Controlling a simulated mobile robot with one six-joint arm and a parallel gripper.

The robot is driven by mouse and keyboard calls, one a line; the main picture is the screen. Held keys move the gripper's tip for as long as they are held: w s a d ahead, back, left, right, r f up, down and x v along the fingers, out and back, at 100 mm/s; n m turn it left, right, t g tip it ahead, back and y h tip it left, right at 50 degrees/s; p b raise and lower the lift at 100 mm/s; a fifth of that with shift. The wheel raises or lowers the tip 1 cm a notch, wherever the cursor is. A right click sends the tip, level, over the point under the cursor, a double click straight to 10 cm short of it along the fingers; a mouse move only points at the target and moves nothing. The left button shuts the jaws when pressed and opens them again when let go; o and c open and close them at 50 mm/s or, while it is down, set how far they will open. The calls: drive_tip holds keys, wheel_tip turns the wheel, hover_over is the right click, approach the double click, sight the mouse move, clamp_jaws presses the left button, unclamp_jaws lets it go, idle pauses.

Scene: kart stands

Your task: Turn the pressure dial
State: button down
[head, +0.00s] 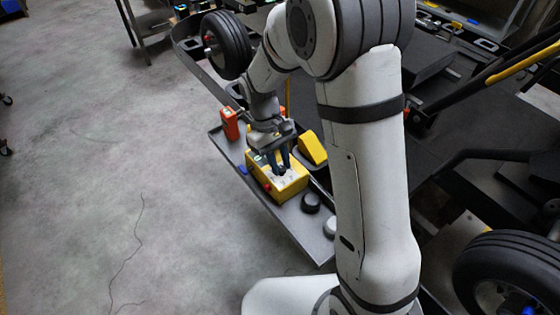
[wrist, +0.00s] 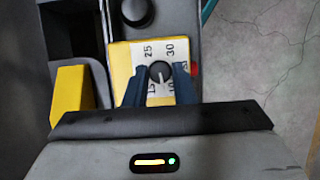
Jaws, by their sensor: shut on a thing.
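The pressure dial is a dark round knob (wrist: 159,71) with a pale pointer line, on a white face printed with numbers such as 15, 25 and 30. It sits on top of a yellow box (wrist: 119,62), which also shows in the head view (head: 289,190) on a grey tray. My gripper (wrist: 159,76) has its two blue fingers on either side of the knob, shut on it. In the head view my gripper (head: 281,170) points down onto the box top and mostly hides the knob. The pointer tilts toward the lower part of the face.
A yellow wedge (head: 312,148) stands right beside the box. A red-orange object (head: 230,123) stands behind it to the left. A black puck (head: 311,202) and a white one (head: 330,227) lie in front. The tray edge (head: 290,232) borders open concrete floor.

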drive_tip(key=shift+s+a+n+t+h, duration=0.1)
drive_tip(key=shift+n+t+h, duration=0.2)
drive_tip(key=shift+n, duration=0.8)
drive_tip(key=shift+a+n+t+h, duration=0.15)
drive_tip(key=shift+n+t, duration=0.25)
drive_tip(key=shift+n, duration=0.7)
drive_tip(key=c, duration=1.2)
unclamp_jaws()
drive_tip(key=shift+h, duration=0.25)
drive_tip(key=v, duration=0.7)
drive_tip(key=shift+r+b, duration=0.4)
drive_tip(key=shift+b, duration=0.05)
